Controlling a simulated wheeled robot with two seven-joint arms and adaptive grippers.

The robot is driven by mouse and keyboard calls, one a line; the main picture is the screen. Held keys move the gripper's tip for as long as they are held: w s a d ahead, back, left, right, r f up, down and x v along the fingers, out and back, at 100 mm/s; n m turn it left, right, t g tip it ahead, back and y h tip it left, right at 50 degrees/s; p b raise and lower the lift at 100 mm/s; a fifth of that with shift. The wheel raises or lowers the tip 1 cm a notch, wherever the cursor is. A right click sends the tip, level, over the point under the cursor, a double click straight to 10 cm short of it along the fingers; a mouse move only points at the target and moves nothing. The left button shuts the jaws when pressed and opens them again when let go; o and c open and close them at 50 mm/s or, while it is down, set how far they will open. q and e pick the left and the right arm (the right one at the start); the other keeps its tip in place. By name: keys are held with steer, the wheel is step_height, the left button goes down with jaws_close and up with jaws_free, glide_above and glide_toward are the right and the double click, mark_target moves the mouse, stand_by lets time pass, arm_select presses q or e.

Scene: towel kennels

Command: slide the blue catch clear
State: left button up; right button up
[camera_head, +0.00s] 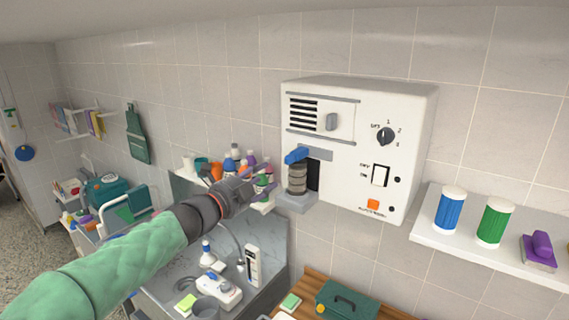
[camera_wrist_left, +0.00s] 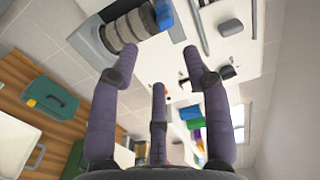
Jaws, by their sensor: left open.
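The blue catch (camera_head: 296,155) sits on the front of the white wall box (camera_head: 340,150), just above a ringed grey-brown cylinder (camera_head: 297,178). In the left wrist view the blue catch (camera_wrist_left: 164,14) shows at the top, at the end of the ringed cylinder (camera_wrist_left: 128,28). My left gripper (camera_head: 262,178) is to the left of the box and cylinder, apart from the catch. In the left wrist view its purple fingers (camera_wrist_left: 155,62) are spread with nothing between them. My right gripper is not in view.
The box face has a knob (camera_head: 386,136), a switch (camera_head: 380,175) and an orange button (camera_head: 373,204). A shelf with bottles (camera_head: 235,158) lies behind my left gripper. A right-hand shelf (camera_head: 470,246) holds blue and green canisters. A green case (camera_head: 345,301) sits below.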

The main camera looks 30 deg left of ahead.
mark_target(286, 162)
arm_select(q)
steer(key=w, duration=0.7)
steer(key=w+p, duration=0.1)
steer(key=w, duration=0.2)
steer(key=shift+w+d+r, duration=0.3)
steer(key=shift+d+r, duration=0.05)
steer(key=shift+r, duration=0.05)
jaws_close()
